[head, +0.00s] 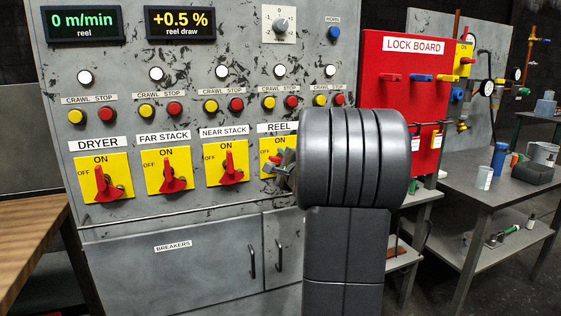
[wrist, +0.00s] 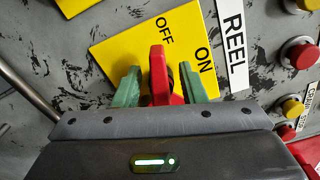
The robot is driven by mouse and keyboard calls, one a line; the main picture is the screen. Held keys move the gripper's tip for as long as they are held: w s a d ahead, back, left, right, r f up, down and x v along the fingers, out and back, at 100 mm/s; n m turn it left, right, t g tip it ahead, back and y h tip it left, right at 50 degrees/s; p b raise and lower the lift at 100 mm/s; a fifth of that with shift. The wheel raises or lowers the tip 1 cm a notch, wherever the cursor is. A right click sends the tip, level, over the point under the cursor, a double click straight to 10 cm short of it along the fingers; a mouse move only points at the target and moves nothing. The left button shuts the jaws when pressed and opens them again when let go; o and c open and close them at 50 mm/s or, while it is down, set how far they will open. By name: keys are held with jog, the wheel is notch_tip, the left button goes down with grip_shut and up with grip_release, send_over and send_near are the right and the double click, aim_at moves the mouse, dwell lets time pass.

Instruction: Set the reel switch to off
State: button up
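The reel switch is a yellow plate (head: 268,146) with a red handle, below the REEL label on the grey cabinet. In the wrist view, its plate (wrist: 130,45) carries OFF and ON, and the red handle (wrist: 160,75) stands between my gripper's two green fingers (wrist: 158,88). A narrow gap shows beside the handle, so the fingers straddle it without a clear grip. The handle's visible end lies just below the word OFF in the wrist view; its exact angle is hard to tell. In the head view, my gripper (head: 283,165) and arm hide much of the switch.
The near stack switch (head: 228,165) is just left, with far stack (head: 170,172) and dryer (head: 102,178) switches beyond. Crawl and stop buttons sit above. The red lock board (head: 400,85) is right, behind my arm. Breaker doors with handles (head: 252,262) are below.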

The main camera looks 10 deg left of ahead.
grip_shut()
jog(key=shift+f+b, duration=0.25)
jog(key=shift+b, duration=0.55)
jog(key=shift+f+n+b, duration=0.2)
jog(key=shift+n+b, duration=0.6)
jog(key=shift+b, duration=0.4)
jog(key=n+b, duration=0.2)
jog(key=shift+r+b, duration=0.1)
jog(key=shift+b, duration=0.3)
grip_release()
jog(key=shift+r, duration=0.1)
jog(key=shift+s, duration=0.1)
